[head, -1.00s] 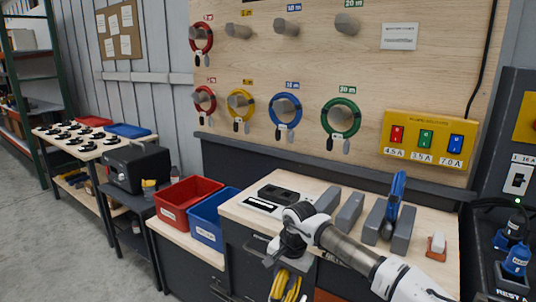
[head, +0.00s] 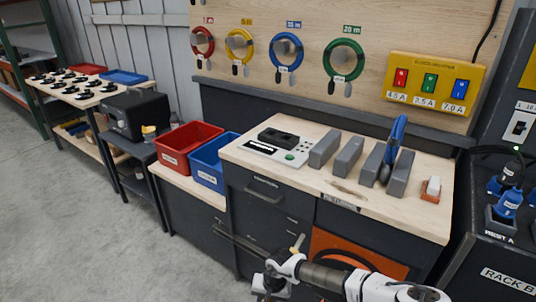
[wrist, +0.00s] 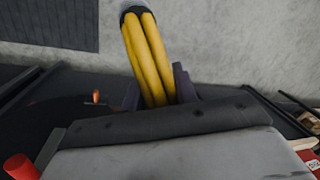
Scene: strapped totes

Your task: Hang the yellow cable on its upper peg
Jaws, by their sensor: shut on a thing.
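In the wrist view, my gripper (wrist: 157,92) is shut on a yellow cable (wrist: 146,50), seen as looped strands with a dark band at the far end. In the head view, my gripper (head: 268,287) is low at the bottom edge, in front of the workbench; the held cable cannot be made out there. Another yellow coil (head: 239,47) hangs on a lower-row peg of the wooden board (head: 318,20), between a red coil (head: 202,43) and a blue coil (head: 286,51). The upper pegs are outside the current head view.
A yellow switch box (head: 435,83) is on the board. Red (head: 190,148) and blue (head: 213,160) bins stand left of the bench. Open floor (head: 120,250) lies at left.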

